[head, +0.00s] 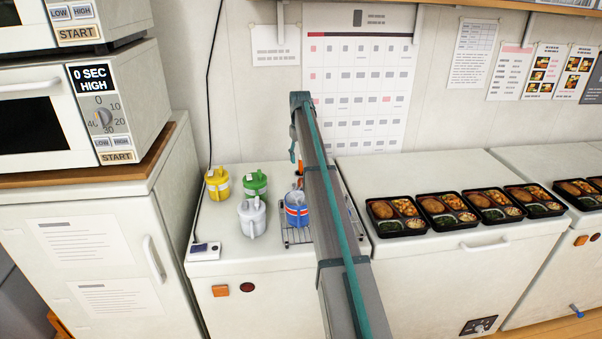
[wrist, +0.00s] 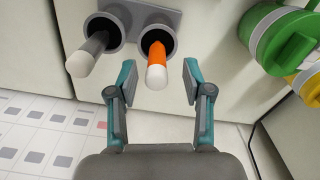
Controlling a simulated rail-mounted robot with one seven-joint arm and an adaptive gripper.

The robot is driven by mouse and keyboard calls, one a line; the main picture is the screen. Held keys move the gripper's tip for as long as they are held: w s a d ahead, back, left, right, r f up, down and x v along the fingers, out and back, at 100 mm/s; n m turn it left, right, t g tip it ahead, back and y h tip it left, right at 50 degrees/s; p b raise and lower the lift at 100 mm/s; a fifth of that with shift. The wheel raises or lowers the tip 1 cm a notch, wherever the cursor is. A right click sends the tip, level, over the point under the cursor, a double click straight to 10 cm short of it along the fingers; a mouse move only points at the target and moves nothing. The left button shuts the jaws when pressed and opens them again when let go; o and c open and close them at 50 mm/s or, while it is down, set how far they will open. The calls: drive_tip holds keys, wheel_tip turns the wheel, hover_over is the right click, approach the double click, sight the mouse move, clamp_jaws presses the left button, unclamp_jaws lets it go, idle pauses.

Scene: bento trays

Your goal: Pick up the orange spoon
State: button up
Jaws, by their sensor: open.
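The orange spoon (wrist: 158,50) stands in a grey round holder in the wrist view. Its orange handle with a white rounded end points out toward my gripper, and its lower end is hidden inside the holder. My gripper (wrist: 158,70) is open, with one teal finger on each side of the handle's end. I cannot tell how deep the handle sits between them. In the head view my arm covers most of that spot, and only a small orange bit shows beside it.
A grey-handled spoon (wrist: 92,50) stands in the neighbouring holder. Green (head: 255,185), yellow (head: 217,184) and white (head: 251,217) containers and a blue jug (head: 296,214) stand on the white counter. Several filled bento trays (head: 407,233) line the counter to the right.

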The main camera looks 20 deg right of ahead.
sight(301, 171)
drive_tip(key=shift+d+f+p, duration=0.15)
drive_tip(key=shift+f+p, duration=0.65)
drive_tip(key=shift+f, duration=1.45)
clamp_jaws()
